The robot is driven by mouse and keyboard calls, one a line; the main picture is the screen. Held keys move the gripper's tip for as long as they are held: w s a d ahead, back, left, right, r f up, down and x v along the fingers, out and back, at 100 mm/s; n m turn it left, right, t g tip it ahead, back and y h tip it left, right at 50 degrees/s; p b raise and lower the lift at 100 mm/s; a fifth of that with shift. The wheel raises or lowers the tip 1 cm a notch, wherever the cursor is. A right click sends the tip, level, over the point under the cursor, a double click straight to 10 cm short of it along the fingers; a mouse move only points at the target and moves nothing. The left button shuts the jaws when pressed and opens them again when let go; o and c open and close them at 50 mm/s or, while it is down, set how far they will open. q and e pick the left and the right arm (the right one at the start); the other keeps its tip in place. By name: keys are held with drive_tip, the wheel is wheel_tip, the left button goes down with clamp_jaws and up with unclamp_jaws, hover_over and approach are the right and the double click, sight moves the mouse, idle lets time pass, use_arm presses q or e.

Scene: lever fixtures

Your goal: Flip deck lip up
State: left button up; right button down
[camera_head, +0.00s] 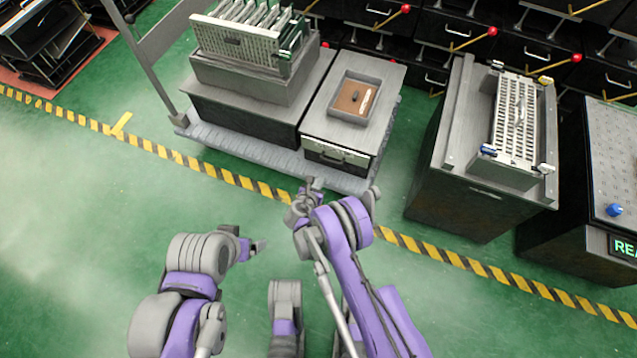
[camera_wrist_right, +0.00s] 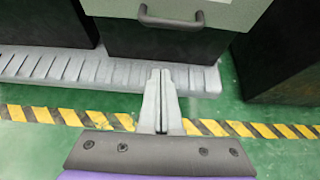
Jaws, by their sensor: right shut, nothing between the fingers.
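A grey ribbed strip (camera_head: 240,154), which looks like the deck lip, runs along the front foot of the low platform under the grey cabinets. It also shows across the right wrist view (camera_wrist_right: 60,68), lying low and about flat. My right gripper (camera_head: 312,184) is near the strip's right part. In the right wrist view its fingers (camera_wrist_right: 160,76) are shut together with nothing between them, their tips over the strip in the picture. I cannot tell whether they touch it. My left gripper (camera_head: 258,246) is over the green floor, left of the right arm, its jaw opening unclear.
A drawer cabinet (camera_head: 310,131) with a dark handle stands behind the strip, with a grey tray (camera_head: 335,105) on top. A separate cabinet (camera_head: 465,185) stands to the right. Yellow-black floor tape (camera_head: 445,255) crosses in front. The green floor at left is clear.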

drive_tip(key=b+x, duration=0.1)
drive_tip(key=x, duration=0.5)
wheel_tip(320, 180, up, 4)
drive_tip(key=shift+w+r+b, duration=0.15)
drive_tip(key=shift+b, duration=0.3)
drive_tip(key=shift+r, duration=0.1)
wheel_tip(320, 180, up, 6)
drive_tip(key=shift+f+p, duration=0.1)
drive_tip(key=shift+p, duration=0.85)
